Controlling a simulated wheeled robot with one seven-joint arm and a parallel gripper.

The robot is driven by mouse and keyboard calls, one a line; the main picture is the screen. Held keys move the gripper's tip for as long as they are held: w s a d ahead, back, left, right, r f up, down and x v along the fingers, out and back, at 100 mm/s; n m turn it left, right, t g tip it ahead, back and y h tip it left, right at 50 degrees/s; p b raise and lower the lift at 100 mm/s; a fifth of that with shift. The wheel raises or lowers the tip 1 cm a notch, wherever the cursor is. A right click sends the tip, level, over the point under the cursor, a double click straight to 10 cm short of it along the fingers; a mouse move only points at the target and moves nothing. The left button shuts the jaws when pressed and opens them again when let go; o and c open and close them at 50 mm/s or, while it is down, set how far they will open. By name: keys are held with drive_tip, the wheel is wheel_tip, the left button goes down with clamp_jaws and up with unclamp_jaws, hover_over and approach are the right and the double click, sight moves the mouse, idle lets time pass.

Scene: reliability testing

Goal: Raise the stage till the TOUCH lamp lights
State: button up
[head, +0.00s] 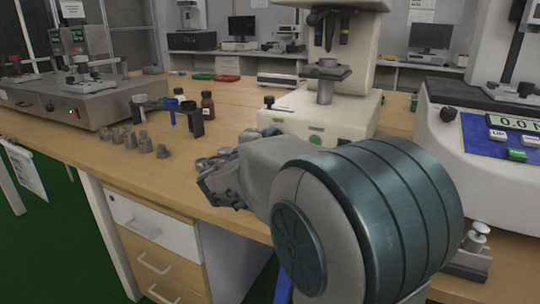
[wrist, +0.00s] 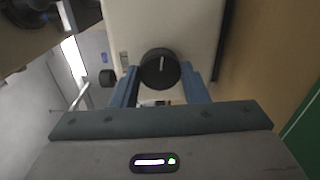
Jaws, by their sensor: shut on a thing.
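In the wrist view, my gripper (wrist: 161,82) has its two blue fingers on either side of a round black knob (wrist: 160,66) with a white pointer line, on a cream machine body. The gripper is shut on this knob. A gap shows between the stage and the parts above. My arm hides the grasp in the head view. I cannot make out the TOUCH lamp or whether it is lit.
A white instrument with a display (head: 515,122) stands at the right. A grey metal apparatus (head: 70,100) is at the left. Several small metal weights (head: 130,138), a dark rack (head: 168,106) and a brown bottle (head: 208,104) stand on the wooden bench (head: 140,180). A second black knob (wrist: 107,77) shows in the wrist view.

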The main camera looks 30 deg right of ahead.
drive_tip(key=shift+m+b, duration=0.3)
drive_tip(key=o, duration=1)
drive_tip(key=p+v, duration=0.3)
drive_tip(key=v, duration=1)
drive_tip(key=shift+s+a, duration=0.25)
drive_tip(key=shift+a, duration=0.05)
